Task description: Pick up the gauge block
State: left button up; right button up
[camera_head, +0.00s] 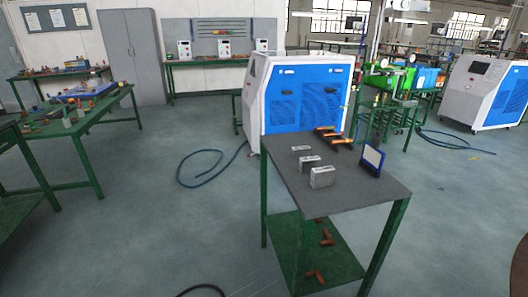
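Three small grey blocks with dark markings stand in a slanted row on a grey-topped green table (352,190). The nearest block (322,177) is the largest in the picture. The middle block (308,163) and the far block (301,150) stand behind it to the left, apart from each other. I cannot tell which of them is the gauge block the task names. Neither of my grippers shows in the head view.
A blue-framed white panel (372,160) stands upright at the table's right, near black and orange tools (332,137). A white and blue machine (300,95) stands just behind. A hose (200,168) lies on the floor at left. Floor left of the table is mostly clear.

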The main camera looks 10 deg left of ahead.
aim_at(297, 152)
jog(key=z, duration=3.1)
jog(key=k+j+u, duration=0.15)
jog(key=j, duration=0.25)
jog(key=k+j+u, duration=0.2)
jog(key=j, duration=0.2)
jog(key=k+j+u, duration=0.15)
jog(key=j, duration=0.3)
jog(key=k+j+u, duration=0.15)
jog(key=j, duration=0.35)
jog(key=k+j+u, duration=0.2)
jog(key=j, duration=0.25)
jog(key=k+j+u, duration=0.15)
jog(key=j, duration=0.35)
